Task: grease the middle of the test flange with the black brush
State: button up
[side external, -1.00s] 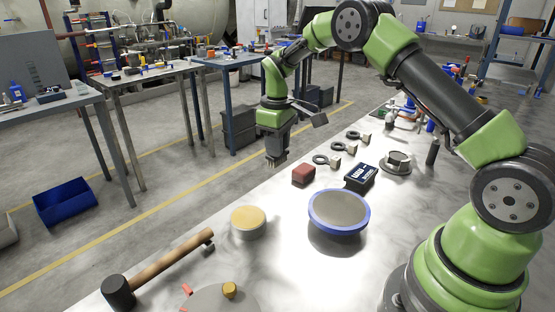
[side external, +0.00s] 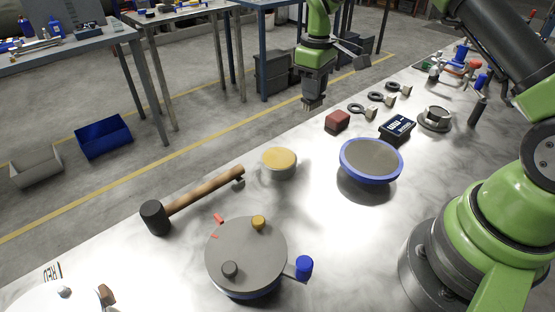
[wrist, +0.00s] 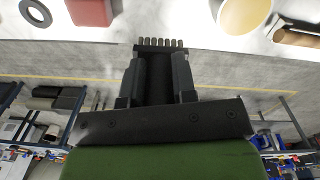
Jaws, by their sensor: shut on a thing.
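My gripper (side external: 313,88) hangs at the far edge of the metal table, pointing down, beyond the red block. It is shut on the black brush (wrist: 160,80), whose dark body lies between the two fingers in the wrist view. Its row of pale bristle tips shows past the fingertips, clear of every object. A round grey disc with a blue rim (side external: 370,162), perhaps the test flange, sits on the table to the right and nearer the camera. A smaller silver flanged part (side external: 436,118) stands farther right; no label tells which is the test flange.
A yellow-topped round tin (side external: 279,160) and a mallet (side external: 192,200) lie left of the blue-rimmed disc. A red block (side external: 337,121), a dark labelled box (side external: 397,128) and black rings (side external: 376,97) stand near the far edge. A lidded grey drum (side external: 246,255) is in front.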

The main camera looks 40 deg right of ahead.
jog(key=shift+a, duration=0.1)
dwell(0.3)
jog(key=s+a, duration=0.2)
jog(key=a, duration=1)
send_over(279, 158)
jog(key=shift+f, duration=3.05)
jog(key=shift+f, duration=0.55)
notch_tip(279, 158, up, 7)
jog(key=shift+r, duration=0.1)
